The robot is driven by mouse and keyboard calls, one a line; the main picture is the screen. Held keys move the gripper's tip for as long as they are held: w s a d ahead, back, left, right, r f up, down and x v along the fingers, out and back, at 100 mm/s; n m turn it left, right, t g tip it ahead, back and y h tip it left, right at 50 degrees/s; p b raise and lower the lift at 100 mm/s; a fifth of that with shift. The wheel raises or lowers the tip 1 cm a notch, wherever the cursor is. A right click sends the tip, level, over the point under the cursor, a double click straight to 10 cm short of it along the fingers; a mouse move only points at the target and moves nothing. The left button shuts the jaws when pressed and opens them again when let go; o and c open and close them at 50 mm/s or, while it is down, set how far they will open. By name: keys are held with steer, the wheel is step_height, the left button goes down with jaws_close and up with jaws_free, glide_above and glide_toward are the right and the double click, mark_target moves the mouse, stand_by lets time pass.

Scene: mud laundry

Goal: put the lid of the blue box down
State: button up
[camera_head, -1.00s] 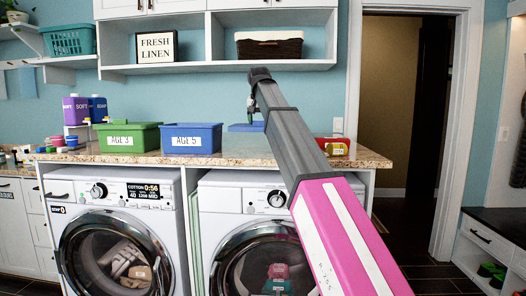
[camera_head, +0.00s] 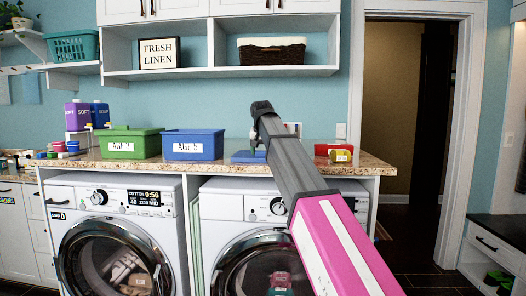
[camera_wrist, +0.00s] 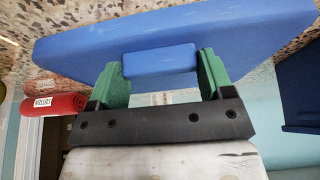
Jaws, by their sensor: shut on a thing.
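The blue lid (camera_head: 248,157) is at counter height, right of the blue box (camera_head: 195,146) labelled AGE 5. In the wrist view the lid (camera_wrist: 110,45) looks broad and flat, with a block handle (camera_wrist: 160,62) between my green fingers. My gripper (camera_wrist: 163,75) is shut on that handle. In the head view my gripper (camera_head: 257,143) is small and partly hidden by my arm. I cannot tell whether the lid touches the countertop. Part of the blue box seems to show at the right edge of the wrist view (camera_wrist: 300,95).
The speckled countertop (camera_head: 110,162) runs above two washers. Red and yellow items (camera_head: 338,152) lie near the counter's right end, beyond the lid. A shelf (camera_head: 215,72) hangs above.

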steer(key=o, duration=1)
steer(key=v, duration=1.2)
